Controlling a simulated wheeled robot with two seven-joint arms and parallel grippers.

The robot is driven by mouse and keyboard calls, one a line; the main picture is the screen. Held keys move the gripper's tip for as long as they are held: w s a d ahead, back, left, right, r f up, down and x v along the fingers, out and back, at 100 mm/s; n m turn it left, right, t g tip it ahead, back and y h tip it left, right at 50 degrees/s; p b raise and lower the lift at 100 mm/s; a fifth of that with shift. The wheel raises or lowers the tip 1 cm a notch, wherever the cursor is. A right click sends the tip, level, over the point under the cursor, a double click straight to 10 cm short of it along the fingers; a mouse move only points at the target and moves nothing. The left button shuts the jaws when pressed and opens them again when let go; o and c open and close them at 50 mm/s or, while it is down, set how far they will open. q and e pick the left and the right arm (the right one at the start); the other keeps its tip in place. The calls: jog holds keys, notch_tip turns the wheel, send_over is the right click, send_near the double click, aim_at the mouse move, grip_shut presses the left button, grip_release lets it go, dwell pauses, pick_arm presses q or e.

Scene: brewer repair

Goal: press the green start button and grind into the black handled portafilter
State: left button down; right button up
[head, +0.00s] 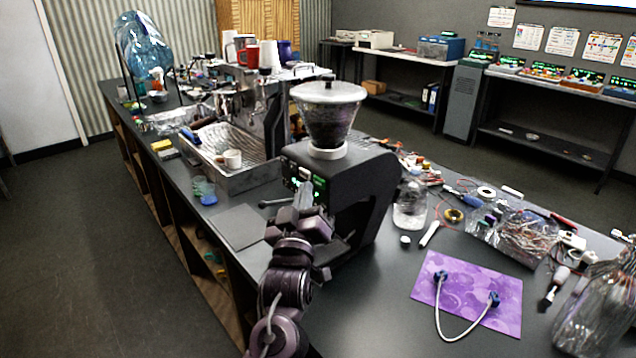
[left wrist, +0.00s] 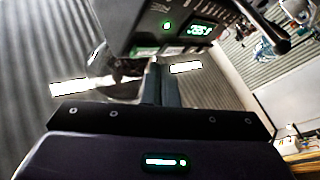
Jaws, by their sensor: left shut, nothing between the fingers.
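The grinder (head: 362,178) is a black machine with a clear hopper (head: 328,112) on top. Its front panel has green lights; in the left wrist view a green lit button (left wrist: 167,25) sits beside a green display (left wrist: 201,30). A black handle (head: 268,203) sticks out left of the grinder front, also in the left wrist view (left wrist: 283,45); it looks like the portafilter's, but its head is hidden. My left gripper (head: 304,190) is shut and empty, upright close in front of the panel. I cannot tell whether it touches the panel. My right gripper is out of view.
A steel espresso machine (head: 245,178) with a cup (head: 232,158) stands behind the grinder. A dark flat mat (head: 238,227) lies left of my arm. A glass jar (head: 410,208), tools and a purple mat (head: 490,283) with a cable are to the right.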

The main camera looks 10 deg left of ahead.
pick_arm(q)
jog(key=shift+w+d, duration=0.1)
jog(key=shift+w+d, duration=0.2)
jog(key=shift+w, duration=0.05)
jog(key=shift+w+d, duration=0.2)
jog(key=shift+w, duration=0.1)
dwell(0.8)
jog(key=shift+s, duration=0.1)
jog(key=shift+s+a, duration=0.45)
jog(key=shift+s, duration=0.1)
dwell(0.3)
jog(key=s+a, duration=0.1)
jog(key=s, duration=0.1)
jog(key=s+a+p, duration=0.1)
jog(key=s+a, duration=0.1)
dwell(0.4)
